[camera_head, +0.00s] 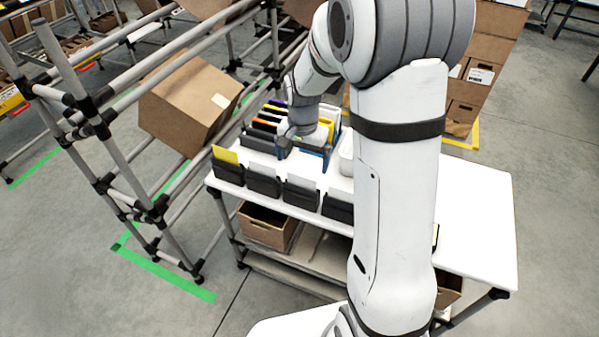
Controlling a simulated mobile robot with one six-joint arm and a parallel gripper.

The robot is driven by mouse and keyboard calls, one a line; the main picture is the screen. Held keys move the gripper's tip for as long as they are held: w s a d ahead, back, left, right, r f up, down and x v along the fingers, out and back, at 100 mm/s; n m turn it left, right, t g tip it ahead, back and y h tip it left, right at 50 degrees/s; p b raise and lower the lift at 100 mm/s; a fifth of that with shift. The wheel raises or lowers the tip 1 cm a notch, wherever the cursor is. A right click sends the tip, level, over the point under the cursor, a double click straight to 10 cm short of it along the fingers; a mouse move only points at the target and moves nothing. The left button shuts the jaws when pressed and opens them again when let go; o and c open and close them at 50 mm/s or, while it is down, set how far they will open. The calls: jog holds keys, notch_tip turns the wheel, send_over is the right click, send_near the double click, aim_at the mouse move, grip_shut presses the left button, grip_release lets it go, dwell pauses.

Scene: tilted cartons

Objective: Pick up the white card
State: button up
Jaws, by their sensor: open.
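Pale grey-white cards stand in dark holders along the front edge of the white table, one of them a pale card (302,181) near the middle. I cannot tell which is the white card of the task. A yellow card (226,155) stands in the leftmost holder (228,172). My gripper (304,150) is open, just behind and above the front row of holders. Its fingers are spread left and right, and nothing shows between them. My arm hides the right end of the row.
The white table (478,215) is bare on its right side. Behind the gripper are more holders with orange and purple cards (265,124). A tilted carton (185,100) rests on the pipe rack at left. Stacked cartons (490,50) stand behind the table.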

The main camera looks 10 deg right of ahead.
aim_at(302, 178)
jog(key=f, duration=0.6)
jog(key=w+f, duration=0.1)
jog(key=f, duration=0.2)
jog(key=shift+f, duration=0.15)
jog(key=shift+c, duration=0.6)
jog(key=c, duration=0.8)
